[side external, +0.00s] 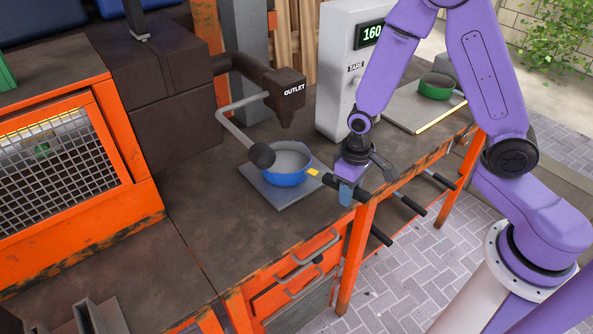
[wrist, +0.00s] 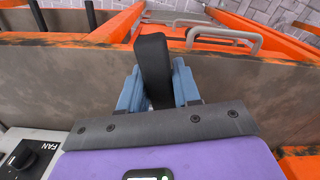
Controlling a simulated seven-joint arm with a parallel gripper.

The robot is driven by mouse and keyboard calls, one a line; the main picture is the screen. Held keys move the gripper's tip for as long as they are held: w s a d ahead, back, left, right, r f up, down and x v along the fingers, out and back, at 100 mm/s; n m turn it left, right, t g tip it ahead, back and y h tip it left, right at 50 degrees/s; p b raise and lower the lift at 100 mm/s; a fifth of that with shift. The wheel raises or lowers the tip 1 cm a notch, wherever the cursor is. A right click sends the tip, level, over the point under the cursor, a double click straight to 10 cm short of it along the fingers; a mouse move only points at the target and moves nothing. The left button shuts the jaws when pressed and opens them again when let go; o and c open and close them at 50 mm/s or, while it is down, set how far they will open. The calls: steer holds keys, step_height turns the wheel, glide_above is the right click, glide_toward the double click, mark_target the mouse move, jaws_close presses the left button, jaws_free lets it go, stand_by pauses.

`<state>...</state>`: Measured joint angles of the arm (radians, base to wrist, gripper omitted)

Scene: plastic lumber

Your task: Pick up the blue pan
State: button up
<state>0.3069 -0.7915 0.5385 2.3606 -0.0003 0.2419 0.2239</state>
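The blue pan (side external: 287,172) sits upright on a grey square plate (side external: 262,188) on the workbench, below the outlet nozzle. Its black handle points right, past the bench's front edge, with a yellow section near the pan. My gripper (side external: 346,191) is at the handle, beyond the bench's front edge. In the wrist view, the black handle (wrist: 153,68) lies between the blue fingers of my gripper (wrist: 157,85), which look closed on both its sides. The pan body is not in the wrist view.
A dark outlet arm (side external: 285,95) and a bent grey bar with a dark knob (side external: 262,155) hang close over the pan. A white scale unit (side external: 345,70) stands behind. A green pan (side external: 436,86) is farther right. Orange drawers with handles (side external: 298,270) are below the bench top.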

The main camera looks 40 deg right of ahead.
jaws_close()
